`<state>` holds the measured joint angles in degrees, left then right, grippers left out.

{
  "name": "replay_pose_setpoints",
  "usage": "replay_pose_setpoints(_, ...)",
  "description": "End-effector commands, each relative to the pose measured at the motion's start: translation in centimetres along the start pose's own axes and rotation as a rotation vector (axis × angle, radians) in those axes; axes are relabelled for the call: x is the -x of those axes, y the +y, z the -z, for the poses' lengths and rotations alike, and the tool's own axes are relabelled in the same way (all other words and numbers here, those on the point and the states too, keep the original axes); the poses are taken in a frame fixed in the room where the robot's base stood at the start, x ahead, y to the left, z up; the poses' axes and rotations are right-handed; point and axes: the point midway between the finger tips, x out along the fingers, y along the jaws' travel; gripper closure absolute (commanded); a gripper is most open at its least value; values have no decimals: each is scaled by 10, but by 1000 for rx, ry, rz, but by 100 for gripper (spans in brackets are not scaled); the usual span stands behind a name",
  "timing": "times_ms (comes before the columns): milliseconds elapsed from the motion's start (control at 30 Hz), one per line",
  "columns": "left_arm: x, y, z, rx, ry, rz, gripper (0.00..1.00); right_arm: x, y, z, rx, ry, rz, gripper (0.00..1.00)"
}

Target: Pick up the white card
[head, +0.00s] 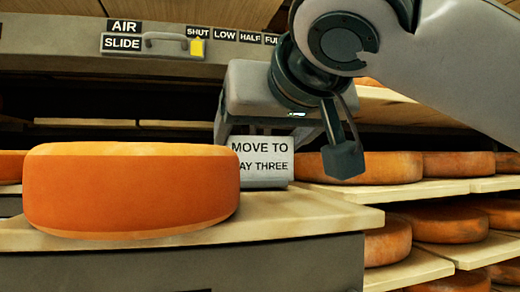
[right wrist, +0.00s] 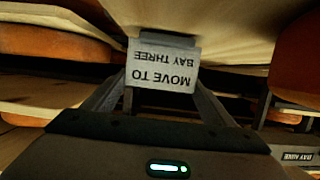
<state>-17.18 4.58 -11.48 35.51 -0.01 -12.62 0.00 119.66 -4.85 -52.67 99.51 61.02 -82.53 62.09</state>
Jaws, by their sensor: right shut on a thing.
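The white card (head: 262,158) has black lettering that reads "MOVE TO" and, partly covered, "BAY THREE". It is upright on a grey foot at the shelf board, just right of the large orange cheese wheel (head: 130,195). My right gripper (head: 258,148) reaches down from above and is shut on the card. In the right wrist view the card (right wrist: 162,68) shows upside down between the two fingers of the gripper (right wrist: 160,90). The cheese covers the card's lower left part in the head view. My left gripper is not in view.
The pale wooden shelf board (head: 330,215) runs under the cheese and the card. More orange wheels (head: 455,164) lie on shelves at the right. A "BAY NINE" label (right wrist: 298,157) shows low right.

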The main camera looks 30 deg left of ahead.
Motion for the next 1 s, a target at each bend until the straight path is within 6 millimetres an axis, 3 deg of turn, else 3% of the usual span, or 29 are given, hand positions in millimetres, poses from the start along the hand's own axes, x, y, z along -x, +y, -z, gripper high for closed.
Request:
replay_pose_setpoints(367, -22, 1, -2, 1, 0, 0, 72, 12, 2, 34, -4, 1, -1, 45)
replay_pose_setpoints(700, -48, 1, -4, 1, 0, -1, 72, 58, 62, 62, -4, 3, -1, 45)
replay_pose_setpoints(1000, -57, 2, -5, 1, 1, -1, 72, 84, 94, 80, -1, 1, -1, 45)
